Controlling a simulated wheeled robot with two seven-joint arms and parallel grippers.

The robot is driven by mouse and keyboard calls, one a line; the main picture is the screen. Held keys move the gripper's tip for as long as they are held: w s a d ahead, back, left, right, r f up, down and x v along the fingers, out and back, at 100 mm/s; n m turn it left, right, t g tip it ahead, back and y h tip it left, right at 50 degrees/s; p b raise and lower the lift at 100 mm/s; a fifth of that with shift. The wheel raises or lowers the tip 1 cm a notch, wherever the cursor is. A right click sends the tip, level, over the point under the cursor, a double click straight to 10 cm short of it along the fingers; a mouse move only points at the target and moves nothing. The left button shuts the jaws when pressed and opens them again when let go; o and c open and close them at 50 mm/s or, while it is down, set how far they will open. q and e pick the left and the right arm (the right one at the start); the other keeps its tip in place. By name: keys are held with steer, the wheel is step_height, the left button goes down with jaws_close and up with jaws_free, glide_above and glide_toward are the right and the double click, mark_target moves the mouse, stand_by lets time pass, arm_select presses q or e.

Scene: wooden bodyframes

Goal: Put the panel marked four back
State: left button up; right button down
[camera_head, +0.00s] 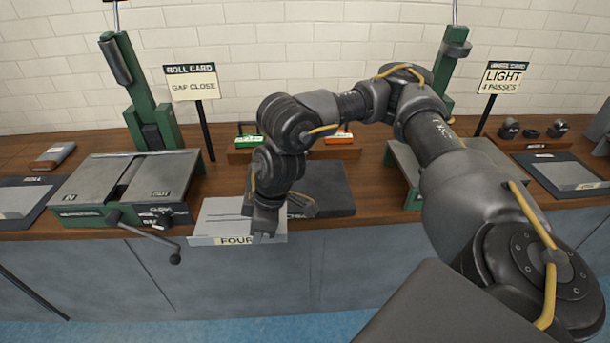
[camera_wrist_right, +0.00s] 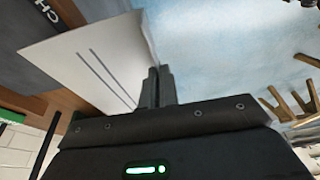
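The panel marked FOUR (camera_head: 212,225) is a flat pale grey sheet with thin dark lines. It lies at the table's front edge, its labelled edge reaching out past the wood. In the right wrist view the panel (camera_wrist_right: 85,65) shows with two parallel dark lines. My right gripper (camera_head: 264,232) points down at the panel's front right part. In the right wrist view its fingers (camera_wrist_right: 157,85) are close together with the panel's edge at them, and they appear closed on it. The arm hides part of the panel's right side. My left gripper is not in view.
A dark board (camera_head: 330,190) lies just right of the panel, its lettering partly covered. A green-framed roller machine (camera_head: 135,185) with a crank (camera_head: 150,238) stands left. A wooden rack (camera_head: 345,153) with green and orange items is behind. Signs read GAP CLOSE (camera_head: 194,88) and LIGHT (camera_head: 502,78).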

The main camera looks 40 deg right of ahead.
steer(key=d+r+m+p, duration=0.2)
steer(key=p, duration=0.1)
steer(key=d+r+m+h+p, duration=0.1)
steer(key=d+m+p, duration=0.1)
steer(key=d+p, duration=0.1)
steer(key=d+r+m+t+p, duration=0.1)
steer(key=d+r+m+p, duration=0.1)
steer(key=p, duration=0.3)
steer(key=shift+d+r+m+h, duration=0.25)
steer(key=shift+r+m+h, duration=0.05)
steer(key=shift+m, duration=0.2)
steer(key=s+d+r+m+h+p, duration=0.2)
steer(key=d+r+m+p, duration=0.1)
steer(key=d+m+p, duration=0.45)
steer(key=shift+n, duration=0.55)
steer(key=w+f+b, duration=0.1)
steer(key=w+f, duration=0.2)
steer(key=w, duration=0.1)
steer(key=w+f+b, duration=0.2)
steer(key=w+f, duration=0.1)
steer(key=w, duration=0.1)
steer(key=w+f+b, duration=0.2)
steer(key=w+f, duration=0.1)
steer(key=w, duration=0.1)
steer(key=shift+w+f, duration=0.2)
steer(key=shift+f, duration=0.15)
steer(key=shift+w+f+b, duration=0.25)
steer(key=shift+w+b, duration=0.1)
steer(key=shift+w, duration=0.05)
